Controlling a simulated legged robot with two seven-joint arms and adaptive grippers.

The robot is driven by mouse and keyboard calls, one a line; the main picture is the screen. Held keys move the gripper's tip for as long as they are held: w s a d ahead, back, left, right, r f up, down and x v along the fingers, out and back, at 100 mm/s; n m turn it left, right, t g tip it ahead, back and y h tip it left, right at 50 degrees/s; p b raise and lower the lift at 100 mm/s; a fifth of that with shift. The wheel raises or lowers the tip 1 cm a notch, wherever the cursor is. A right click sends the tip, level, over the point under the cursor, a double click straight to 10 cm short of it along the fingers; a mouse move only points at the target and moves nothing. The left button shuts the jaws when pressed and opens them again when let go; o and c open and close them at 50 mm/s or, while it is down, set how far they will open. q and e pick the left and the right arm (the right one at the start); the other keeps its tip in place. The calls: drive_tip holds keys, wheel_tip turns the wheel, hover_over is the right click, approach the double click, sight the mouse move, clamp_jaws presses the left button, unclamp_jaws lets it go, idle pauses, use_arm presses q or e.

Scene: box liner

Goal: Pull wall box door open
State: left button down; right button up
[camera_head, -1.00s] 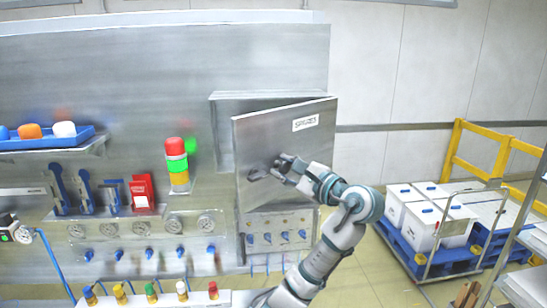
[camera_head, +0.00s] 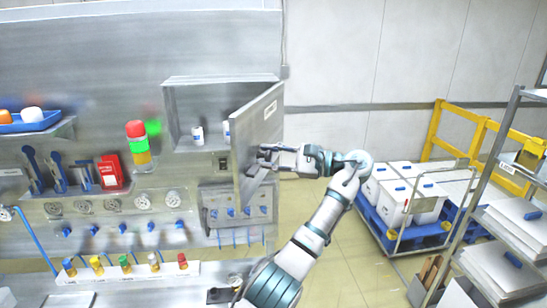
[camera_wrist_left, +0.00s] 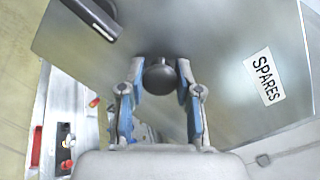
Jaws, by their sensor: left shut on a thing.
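The wall box (camera_head: 180,142) is a grey metal cabinet on the panel, and its inside shows. Its door (camera_head: 258,135) stands open, swung out toward me on its right side. The door also fills much of the left wrist view (camera_wrist_left: 215,55), with a "SPARES" label (camera_wrist_left: 264,77). My left gripper (camera_head: 262,158) is at the door's outer face. In the left wrist view its fingers (camera_wrist_left: 160,88) are closed around a dark round knob (camera_wrist_left: 159,76) on the door. A dark bar-like part (camera_wrist_left: 97,16) shows further up the door. My right gripper is not in view.
Small white containers (camera_head: 198,134) stand inside the box. A red-green-yellow stack light (camera_head: 137,145) is left of it. Knobs and a rack of colored-cap bottles (camera_head: 125,270) are below. At right are a blue pallet with white boxes (camera_head: 400,200) and a metal shelf (camera_head: 510,220).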

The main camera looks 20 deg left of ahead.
use_arm(q)
drive_tip(key=shift+w+d+f, duration=0.1)
drive_tip(key=shift+w+d, duration=0.05)
drive_tip(key=shift+d, duration=0.35)
drive_tip(key=shift+w+d, duration=0.15)
drive_tip(key=shift+d, duration=0.35)
drive_tip(key=shift+w+d, duration=0.1)
drive_tip(key=c, duration=0.8)
unclamp_jaws()
drive_tip(key=shift+a, duration=0.35)
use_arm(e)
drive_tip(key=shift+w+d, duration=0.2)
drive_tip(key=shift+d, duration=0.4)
